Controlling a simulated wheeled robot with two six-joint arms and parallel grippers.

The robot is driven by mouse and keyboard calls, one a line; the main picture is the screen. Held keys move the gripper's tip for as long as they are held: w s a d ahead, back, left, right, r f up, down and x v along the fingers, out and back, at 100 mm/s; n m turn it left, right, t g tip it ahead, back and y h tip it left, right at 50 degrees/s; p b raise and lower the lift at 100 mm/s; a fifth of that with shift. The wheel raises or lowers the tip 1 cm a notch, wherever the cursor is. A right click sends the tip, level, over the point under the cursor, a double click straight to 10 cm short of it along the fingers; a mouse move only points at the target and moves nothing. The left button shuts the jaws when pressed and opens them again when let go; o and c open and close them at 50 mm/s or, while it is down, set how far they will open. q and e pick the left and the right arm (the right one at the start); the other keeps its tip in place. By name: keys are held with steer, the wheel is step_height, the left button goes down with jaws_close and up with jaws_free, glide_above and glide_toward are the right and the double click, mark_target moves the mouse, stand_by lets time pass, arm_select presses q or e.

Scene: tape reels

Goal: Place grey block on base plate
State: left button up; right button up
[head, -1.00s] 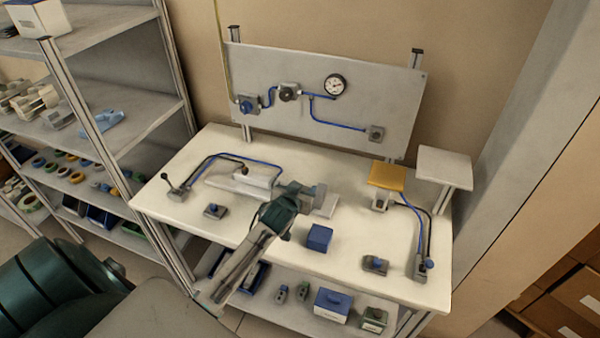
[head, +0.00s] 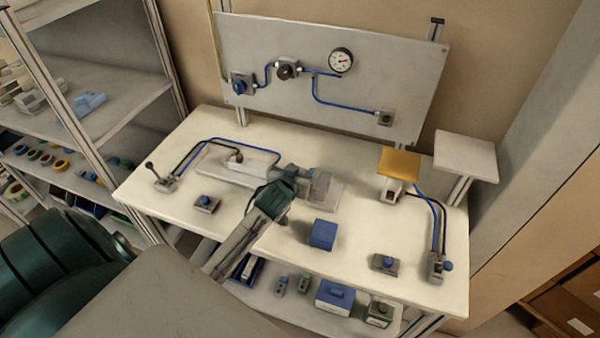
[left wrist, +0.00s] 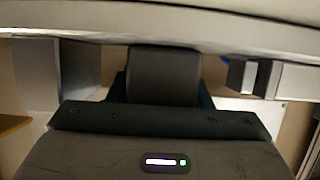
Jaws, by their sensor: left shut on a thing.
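The base plate (head: 334,197) is a long, flat grey plate on the white table, with a pale raised body on its left half. My left gripper (head: 298,172) reaches over the plate's middle, shut on the grey block. The gripper mostly hides its grip in the head view. A grey blocky shape (head: 319,186) shows just right of the fingers, over the plate's right end; I cannot tell if it touches the plate. In the left wrist view a dark grey block (left wrist: 163,77) shows just beyond the gripper body. My right gripper is not in view.
A blue block (head: 322,235) stands in front of the plate. A yellow-topped stand (head: 398,164) is to the right. The gauge panel (head: 400,90) stands behind.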

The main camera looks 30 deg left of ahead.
arm_select(q)
steer(key=o, duration=1)
steer(key=shift+s, duration=0.2)
steer(key=shift+o, duration=1.2)
steer(key=shift+s+d+r, duration=0.1)
steer(key=shift+d+r, duration=0.05)
steer(key=shift+s, duration=0.45)
steer(key=b+v, duration=0.2)
steer(key=v, duration=0.8)
steer(key=shift+s+d+b, duration=0.1)
steer(key=shift+s+b, duration=0.05)
steer(key=shift+b, duration=0.25)
steer(key=shift+s+d+r, duration=0.1)
steer(key=shift+s+r, duration=0.15)
steer(key=shift+s, duration=0.05)
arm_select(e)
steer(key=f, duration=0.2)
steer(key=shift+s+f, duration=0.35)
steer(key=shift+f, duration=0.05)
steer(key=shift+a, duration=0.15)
